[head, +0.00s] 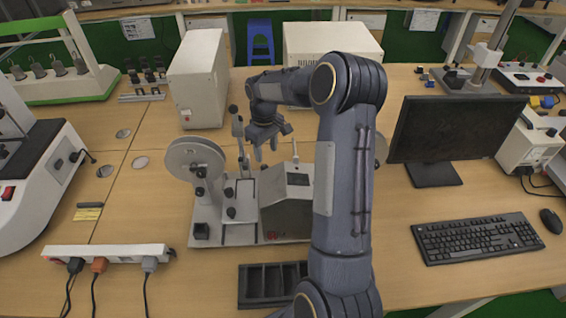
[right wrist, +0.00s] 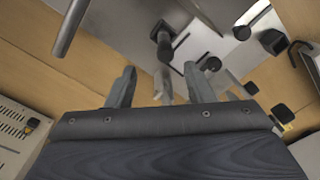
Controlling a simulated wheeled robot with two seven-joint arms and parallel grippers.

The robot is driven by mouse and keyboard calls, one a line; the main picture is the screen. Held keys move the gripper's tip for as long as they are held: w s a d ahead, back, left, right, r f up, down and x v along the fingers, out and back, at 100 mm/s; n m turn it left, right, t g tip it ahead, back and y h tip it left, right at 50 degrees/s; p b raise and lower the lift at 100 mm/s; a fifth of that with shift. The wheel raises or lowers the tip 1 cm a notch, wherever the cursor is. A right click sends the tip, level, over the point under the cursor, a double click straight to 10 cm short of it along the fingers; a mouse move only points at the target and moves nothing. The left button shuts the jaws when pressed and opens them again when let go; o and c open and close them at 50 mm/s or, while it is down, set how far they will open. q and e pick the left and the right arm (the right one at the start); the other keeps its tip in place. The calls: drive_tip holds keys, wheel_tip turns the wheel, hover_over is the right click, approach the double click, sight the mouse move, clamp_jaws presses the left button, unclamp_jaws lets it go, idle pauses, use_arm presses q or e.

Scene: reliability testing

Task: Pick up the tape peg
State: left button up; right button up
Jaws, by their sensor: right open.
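My right gripper (head: 266,152) is open and empty, pointing down above the tape machine (head: 242,236) in the head view. In the right wrist view its two fingers (right wrist: 161,88) stand apart. A dark-ended upright peg (right wrist: 164,50) shows just beyond the fingers, with a pale stem part between them; it may be the tape peg, but I cannot tell surely. In the head view an upright peg with dark parts (head: 237,125) stands just left of the gripper. I see no contact. My left gripper is not in view.
A white reel disc (head: 186,153) rises at the machine's left. A black compartment tray (head: 262,301) lies in front. A monitor (head: 455,125) and keyboard (head: 475,238) are at right, a power strip (head: 110,253) at front left. White boxes (head: 197,75) stand behind.

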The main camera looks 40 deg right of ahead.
sight(264, 166)
drive_tip(key=shift+w+f, duration=0.15)
drive_tip(key=shift+f, duration=0.25)
drive_tip(key=f+p, duration=0.1)
drive_tip(key=f, duration=0.2)
drive_tip(key=f+p, duration=0.1)
drive_tip(key=f, duration=0.1)
drive_tip(key=shift+w+a+f+p, duration=0.1)
drive_tip(key=shift+a+f+p, duration=0.1)
drive_tip(key=shift+a+p, duration=0.2)
drive_tip(key=shift+f, duration=0.65)
clamp_jaws()
